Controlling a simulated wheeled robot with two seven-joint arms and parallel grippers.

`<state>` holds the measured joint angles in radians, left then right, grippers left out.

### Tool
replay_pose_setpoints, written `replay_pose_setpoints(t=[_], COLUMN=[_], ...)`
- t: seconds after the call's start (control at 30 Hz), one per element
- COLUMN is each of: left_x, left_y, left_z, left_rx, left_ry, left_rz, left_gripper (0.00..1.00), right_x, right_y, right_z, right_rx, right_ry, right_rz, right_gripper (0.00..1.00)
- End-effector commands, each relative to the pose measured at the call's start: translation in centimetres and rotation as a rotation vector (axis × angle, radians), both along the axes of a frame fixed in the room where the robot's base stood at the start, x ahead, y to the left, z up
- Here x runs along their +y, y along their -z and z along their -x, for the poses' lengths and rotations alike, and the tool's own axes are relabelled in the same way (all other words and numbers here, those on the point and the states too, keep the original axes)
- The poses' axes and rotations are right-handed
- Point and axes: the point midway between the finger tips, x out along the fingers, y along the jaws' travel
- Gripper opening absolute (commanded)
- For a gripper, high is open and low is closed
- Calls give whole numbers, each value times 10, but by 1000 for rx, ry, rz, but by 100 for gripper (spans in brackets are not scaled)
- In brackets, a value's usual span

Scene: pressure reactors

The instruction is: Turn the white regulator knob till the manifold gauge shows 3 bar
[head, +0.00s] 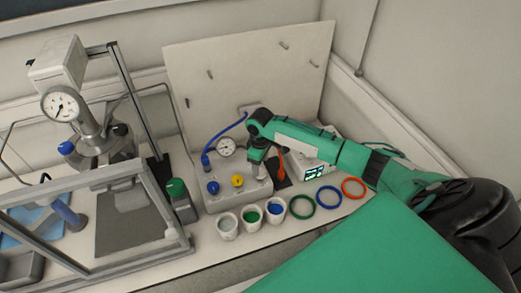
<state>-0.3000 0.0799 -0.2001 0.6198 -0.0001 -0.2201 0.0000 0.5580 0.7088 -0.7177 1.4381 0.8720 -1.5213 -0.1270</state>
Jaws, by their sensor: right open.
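The pale manifold block (232,198) stands on the bench in the middle. It carries a small round white-faced gauge (226,147), a blue knob (213,188) and a yellow knob (237,181). The gauge's reading is too small to make out. My right gripper (257,170) is open and points down over the right end of the manifold block, to the right of the gauge. I cannot make out the white regulator knob; the gripper covers that part of the block. Whether the fingers touch anything is unclear. My left gripper is not in view.
A reactor with a larger gauge (60,104) stands behind a framed clear guard (120,265) at left. A green-capped bottle (180,200), several cups (227,228) and colored rings (329,197) surround the manifold. A white box with a display (315,172) stands right. A pale panel (250,75) rises behind.

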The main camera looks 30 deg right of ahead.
Motion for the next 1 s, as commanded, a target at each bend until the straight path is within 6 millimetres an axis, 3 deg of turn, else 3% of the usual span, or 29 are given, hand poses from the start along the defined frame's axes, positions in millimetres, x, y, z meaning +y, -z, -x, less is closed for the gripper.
replay_pose_setpoints(t=[0.2, 0.4, 0.6, 1.0], left_x=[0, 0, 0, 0], left_y=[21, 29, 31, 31], left_z=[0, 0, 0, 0], left_rx=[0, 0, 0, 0], left_ry=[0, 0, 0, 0], left_rz=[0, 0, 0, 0], left_gripper=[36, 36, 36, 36], right_x=[-1, 0, -1, 0], right_y=[-49, -82, -94, -95], right_z=[-1, -1, 0, 0], right_rx=[-6, -4, -2, -2], right_ry=[0, 0, 1, 0], right_rz=[2, 0, 1, 1], right_gripper=[61, 61, 61, 61])
